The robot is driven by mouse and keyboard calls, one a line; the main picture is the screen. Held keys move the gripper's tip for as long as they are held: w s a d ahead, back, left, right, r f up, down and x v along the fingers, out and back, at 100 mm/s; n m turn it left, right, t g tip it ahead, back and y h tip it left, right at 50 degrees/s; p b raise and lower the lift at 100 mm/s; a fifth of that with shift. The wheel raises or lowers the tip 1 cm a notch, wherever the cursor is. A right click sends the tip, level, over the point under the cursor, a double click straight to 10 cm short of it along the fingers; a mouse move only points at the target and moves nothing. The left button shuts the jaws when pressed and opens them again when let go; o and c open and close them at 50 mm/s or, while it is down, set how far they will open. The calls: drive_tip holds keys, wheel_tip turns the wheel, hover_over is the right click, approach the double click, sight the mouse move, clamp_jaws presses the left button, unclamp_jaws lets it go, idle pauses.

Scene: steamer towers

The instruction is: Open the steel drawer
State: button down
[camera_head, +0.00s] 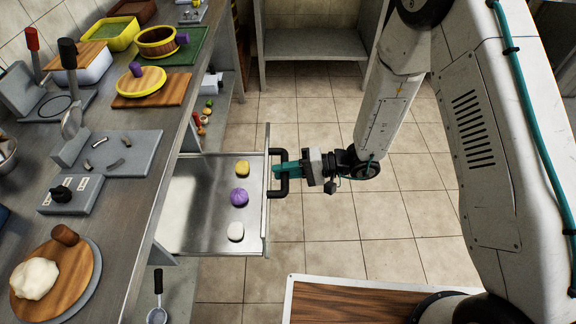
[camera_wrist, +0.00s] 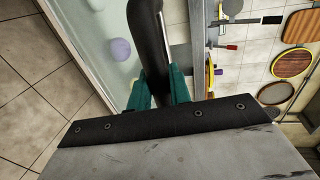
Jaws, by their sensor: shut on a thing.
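The steel drawer (camera_head: 187,205) is pulled out from under the counter in the head view, its inside exposed. A yellow piece (camera_head: 242,168), a purple bun (camera_head: 239,198) and a white bun (camera_head: 236,232) lie in it. The black handle (camera_head: 284,193) is on the drawer's front panel (camera_head: 267,231). My gripper (camera_head: 280,168) has its teal fingers shut on this handle. In the wrist view the black handle (camera_wrist: 146,35) runs between the teal fingers (camera_wrist: 160,92), with the purple bun (camera_wrist: 120,49) behind it. The handle's part between the fingers is partly hidden.
The steel counter (camera_head: 130,215) runs along the left, carrying a dough board (camera_head: 75,277), a scale, steamer parts and trays. A ladle (camera_head: 157,302) hangs below the counter. A wood-topped surface (camera_head: 340,304) is at the bottom. Tiled floor (camera_head: 315,230) is clear right of the drawer.

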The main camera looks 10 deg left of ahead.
drive_tip(key=shift+d, duration=0.2)
drive_tip(key=c, duration=1.3)
unclamp_jaws()
drive_tip(key=shift+c, duration=0.2)
drive_tip(key=v, duration=0.7)
drive_tip(key=shift+d, duration=0.4)
